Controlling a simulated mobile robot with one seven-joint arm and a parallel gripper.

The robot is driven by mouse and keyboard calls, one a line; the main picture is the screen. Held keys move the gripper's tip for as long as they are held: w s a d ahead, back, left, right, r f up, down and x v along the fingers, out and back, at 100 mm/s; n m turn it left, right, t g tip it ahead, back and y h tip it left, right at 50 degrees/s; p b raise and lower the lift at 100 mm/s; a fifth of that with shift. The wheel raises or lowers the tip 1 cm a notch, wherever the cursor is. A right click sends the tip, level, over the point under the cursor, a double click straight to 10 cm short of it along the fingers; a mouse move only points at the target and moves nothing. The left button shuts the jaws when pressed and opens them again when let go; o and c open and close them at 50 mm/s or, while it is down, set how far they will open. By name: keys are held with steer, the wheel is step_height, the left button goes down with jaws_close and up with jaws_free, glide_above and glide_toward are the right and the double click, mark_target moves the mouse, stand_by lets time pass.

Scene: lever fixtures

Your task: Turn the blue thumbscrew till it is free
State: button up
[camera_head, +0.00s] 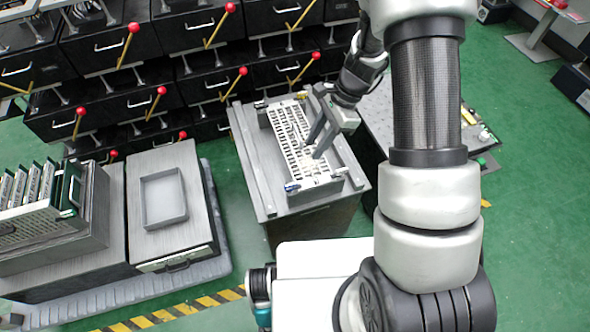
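A small blue thumbscrew (291,187) sits at the near left corner of a white slotted panel (316,179). The panel lies in a grey tray-like fixture on a cabinet top. My gripper (313,151) reaches down from the upper right over the middle of the panel. Its two grey fingers are apart, with nothing visible between them. The fingertips are up and to the right of the blue thumbscrew, clear of it in the picture. I cannot tell their height above the panel, nor how far the thumbscrew is screwed in.
Small fittings sit at the panel's other corners. An empty grey tray (164,198) lies on a cabinet to the left, beside a rack of upright modules (35,190). Black drawers with red-knobbed levers (133,27) line the back. Green floor (530,180) is open at right.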

mark_target(291, 184)
steer(key=b+x, duration=0.4)
steer(key=x, duration=1.3)
steer(key=shift+s, duration=0.1)
steer(key=shift+c, duration=0.5)
jaws_close()
